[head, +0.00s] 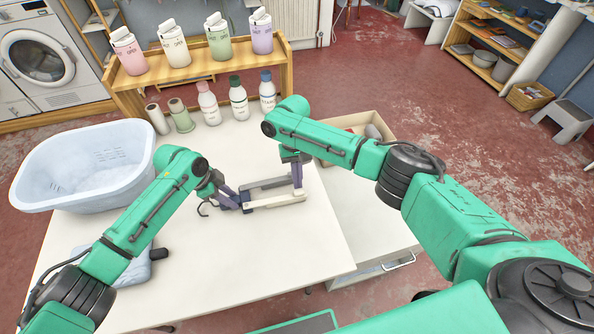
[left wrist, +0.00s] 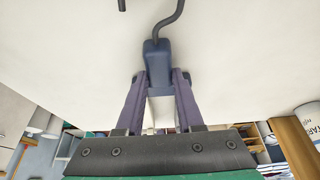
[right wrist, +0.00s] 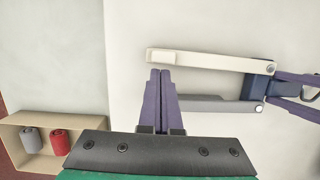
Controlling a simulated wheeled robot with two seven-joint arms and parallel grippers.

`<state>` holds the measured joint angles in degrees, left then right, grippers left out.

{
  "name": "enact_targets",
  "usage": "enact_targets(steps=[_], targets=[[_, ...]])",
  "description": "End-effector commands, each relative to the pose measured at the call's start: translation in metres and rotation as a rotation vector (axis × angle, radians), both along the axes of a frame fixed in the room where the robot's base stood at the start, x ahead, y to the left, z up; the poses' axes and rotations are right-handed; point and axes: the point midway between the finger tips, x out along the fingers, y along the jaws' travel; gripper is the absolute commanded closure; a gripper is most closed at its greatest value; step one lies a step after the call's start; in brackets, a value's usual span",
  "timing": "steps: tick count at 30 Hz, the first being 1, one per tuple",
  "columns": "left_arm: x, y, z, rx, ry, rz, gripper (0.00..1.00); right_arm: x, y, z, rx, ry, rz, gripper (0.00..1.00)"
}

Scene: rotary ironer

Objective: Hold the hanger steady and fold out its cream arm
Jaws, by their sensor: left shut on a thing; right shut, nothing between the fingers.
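The folding hanger lies on the white table with its dark blue hub (right wrist: 258,88), dark hook (head: 203,208), cream arm (right wrist: 210,60) and grey arm (right wrist: 215,104). Both arms extend from the hub away from the hook, roughly parallel with a gap between. My left gripper (head: 236,197) is shut on the hub, which shows between its purple fingers in the left wrist view (left wrist: 158,68). My right gripper (right wrist: 160,75) is shut and empty. Its fingertips are by the cream arm's free end, on the side facing the grey arm; whether they touch is unclear.
A pale blue laundry basket (head: 85,165) stands at the table's left. Several bottles (head: 238,100) line the back, below a wooden shelf (head: 160,72) of cartons. An open box (head: 350,135) with rolls is right of the table.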

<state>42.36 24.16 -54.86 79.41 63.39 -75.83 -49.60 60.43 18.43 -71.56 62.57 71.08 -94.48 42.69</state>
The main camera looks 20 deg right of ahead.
Motion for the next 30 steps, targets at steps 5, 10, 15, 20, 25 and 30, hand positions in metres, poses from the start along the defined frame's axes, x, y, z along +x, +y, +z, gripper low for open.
enact_targets(steps=[5, 10, 15, 20, 25, 30], targets=[[0.000, 0.000, 0.000, 0.000, 0.000, 0.000, 1.00, 0.000, 0.000, 0.000, 0.000, 0.000, 0.000, 1.00], [0.000, 0.000, 0.000, 0.000, 0.000, 0.000, 1.00, -0.001, 0.000, 0.000, 0.000, 0.000, -0.004, 1.00], [0.000, 0.000, 0.000, 0.000, 0.000, 0.000, 1.00, -0.006, -0.001, -0.001, 0.001, 0.003, -0.033, 1.00], [0.000, 0.000, 0.000, 0.000, 0.000, 0.000, 1.00, -0.009, 0.000, -0.001, 0.001, 0.004, -0.057, 1.00], [0.000, 0.000, 0.000, 0.000, 0.000, 0.000, 1.00, -0.014, -0.001, -0.001, 0.002, 0.006, -0.084, 1.00], [0.000, 0.000, 0.000, 0.000, -0.001, 0.000, 1.00, -0.024, -0.001, -0.001, 0.002, 0.006, -0.147, 1.00]])
